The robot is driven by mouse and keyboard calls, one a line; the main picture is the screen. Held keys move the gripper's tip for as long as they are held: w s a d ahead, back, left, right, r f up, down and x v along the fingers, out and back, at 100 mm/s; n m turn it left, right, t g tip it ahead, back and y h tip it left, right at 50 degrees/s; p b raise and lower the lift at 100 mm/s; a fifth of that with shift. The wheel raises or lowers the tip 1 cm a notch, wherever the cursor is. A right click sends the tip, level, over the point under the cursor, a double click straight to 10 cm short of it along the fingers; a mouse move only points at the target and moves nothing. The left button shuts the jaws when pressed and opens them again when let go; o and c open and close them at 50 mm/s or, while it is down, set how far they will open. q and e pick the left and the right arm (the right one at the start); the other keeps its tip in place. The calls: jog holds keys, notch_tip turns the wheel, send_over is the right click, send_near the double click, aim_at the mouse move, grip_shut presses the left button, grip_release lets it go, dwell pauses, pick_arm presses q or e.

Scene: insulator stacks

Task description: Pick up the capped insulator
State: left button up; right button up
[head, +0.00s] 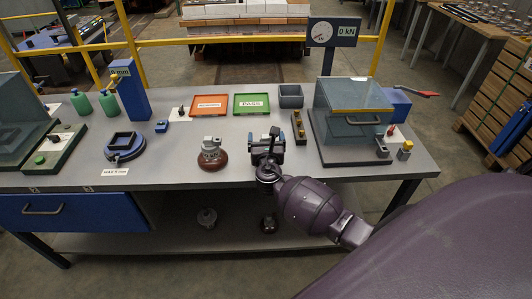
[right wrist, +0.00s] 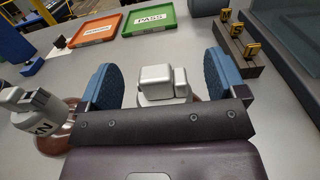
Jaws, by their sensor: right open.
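A brown insulator with a grey metal cap (head: 212,153) stands upright near the table's front edge, left of my right gripper (head: 266,148). In the right wrist view its silver cap (right wrist: 38,103) shows at the left, outside the fingers. The right gripper is open, its blue-padded fingers (right wrist: 162,82) apart. Between them, in the right wrist view, is a second blocky silver cap (right wrist: 155,80) with a sliver of brown beneath it. Its lower part is hidden by the gripper, and I cannot tell whether the fingers touch it. My left gripper is not in view.
An orange tray (head: 209,113) and a green PASS tray (head: 251,112) lie behind. A dark block with brass pieces (head: 298,126) and a glass-lidded box (head: 350,132) stand right. A blue ring fixture (head: 124,152) is left. Bare table lies left of the capped insulator.

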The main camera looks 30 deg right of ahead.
jog(key=shift+c, duration=0.2)
grip_shut()
jog(key=shift+r, duration=0.15)
